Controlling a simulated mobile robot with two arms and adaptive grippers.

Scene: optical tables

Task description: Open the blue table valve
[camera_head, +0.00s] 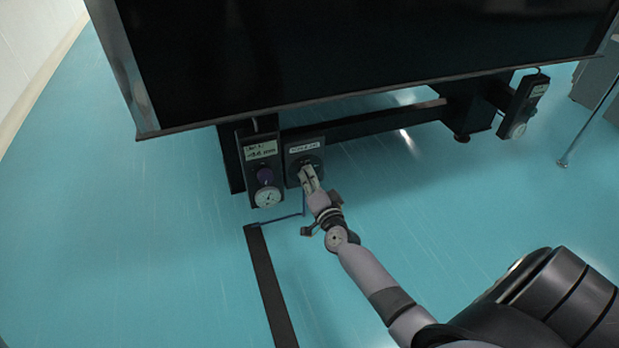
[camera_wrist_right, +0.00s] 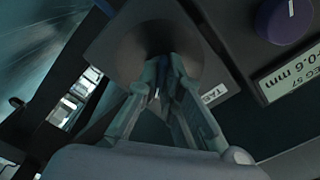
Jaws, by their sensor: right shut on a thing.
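The table valve is on a dark panel (camera_head: 304,147) with a white label, hung below the front edge of the optical table (camera_head: 370,93). My right gripper (camera_head: 309,174) reaches up to the round valve face on this panel. In the right wrist view my right gripper (camera_wrist_right: 165,72) has its fingers close together on a small blue handle (camera_wrist_right: 180,67), in front of the dark round valve face (camera_wrist_right: 195,45). The fingers hide most of the handle, so its angle is hard to tell. My left gripper is not in view.
Just left of the valve panel hangs a gauge panel (camera_head: 243,171) with a display, a purple knob (camera_head: 265,176) and a round dial (camera_head: 267,197). A dark strip (camera_head: 268,285) lies on the teal floor. Another gauge panel (camera_head: 523,106) hangs at the right.

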